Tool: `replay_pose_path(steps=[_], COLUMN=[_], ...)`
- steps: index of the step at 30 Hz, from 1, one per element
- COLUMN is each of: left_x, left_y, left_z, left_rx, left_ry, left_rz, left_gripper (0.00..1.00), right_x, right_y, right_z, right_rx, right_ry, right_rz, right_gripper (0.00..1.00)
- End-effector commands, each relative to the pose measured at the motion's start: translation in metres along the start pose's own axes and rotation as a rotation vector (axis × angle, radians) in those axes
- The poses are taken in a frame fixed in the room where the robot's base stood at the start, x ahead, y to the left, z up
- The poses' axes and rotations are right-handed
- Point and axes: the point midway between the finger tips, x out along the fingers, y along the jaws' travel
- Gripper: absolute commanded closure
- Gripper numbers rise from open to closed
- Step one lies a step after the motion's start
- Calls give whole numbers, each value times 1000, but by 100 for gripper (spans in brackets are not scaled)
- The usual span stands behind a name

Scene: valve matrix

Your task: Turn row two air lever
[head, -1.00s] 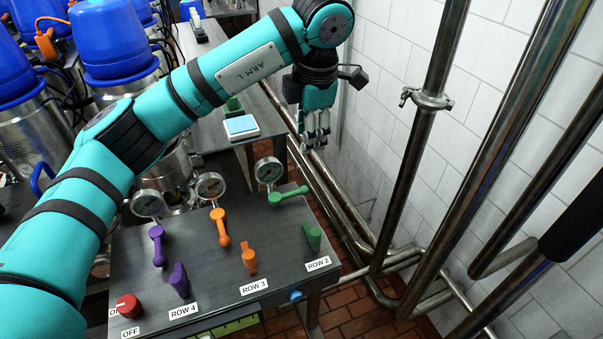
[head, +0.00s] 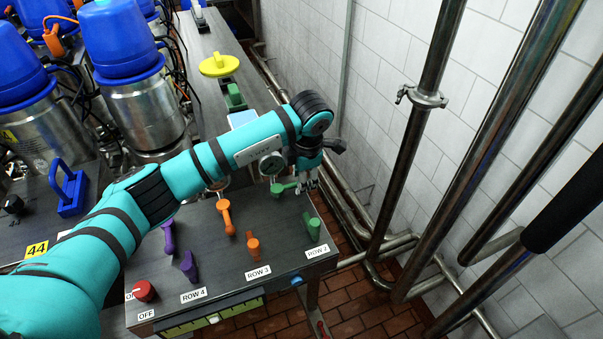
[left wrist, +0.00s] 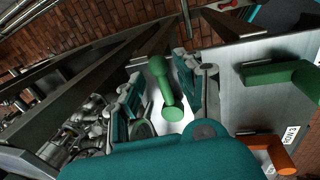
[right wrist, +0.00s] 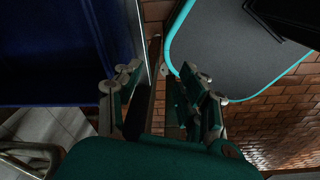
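Row two has two green levers. The upper one, with round ends, (head: 281,188) lies by a gauge; the lower one (head: 313,226) is beside the ROW 2 label (head: 317,252). The frames do not mark which is air. My left gripper (head: 309,182) is just right of the upper lever. In the left wrist view, the upper lever (left wrist: 162,82) lies between the open fingers of my left gripper (left wrist: 163,92), with no clear contact. The lower lever (left wrist: 282,74) shows at right there. My right gripper (right wrist: 163,92) is open and empty, away from the panel.
Orange levers (head: 226,218) and purple levers (head: 189,266) stand left on the panel, with a red knob (head: 144,291) at its left corner. Steel pipes (head: 428,140) run along the tiled wall at right. Kegs with blue lids (head: 120,40) stand behind.

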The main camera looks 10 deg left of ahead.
Motion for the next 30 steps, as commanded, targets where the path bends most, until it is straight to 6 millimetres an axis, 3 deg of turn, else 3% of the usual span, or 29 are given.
replay_pose_path(steps=[10, 18, 30], left_x=[4, 3, 4], left_y=[0, 0, 1], left_z=[0, 0, 0], left_rx=[0, 0, 2], left_ry=[0, 0, -1], left_rz=[0, 0, 1], left_gripper=[65, 100, 100], right_x=[-1, -1, 1], right_y=[-7, -6, -1], right_z=[5, 6, 6], right_rx=[3, 2, -1], right_ry=[-10, -10, -9], right_rz=[-8, -7, -2], right_gripper=[60, 60, 60])
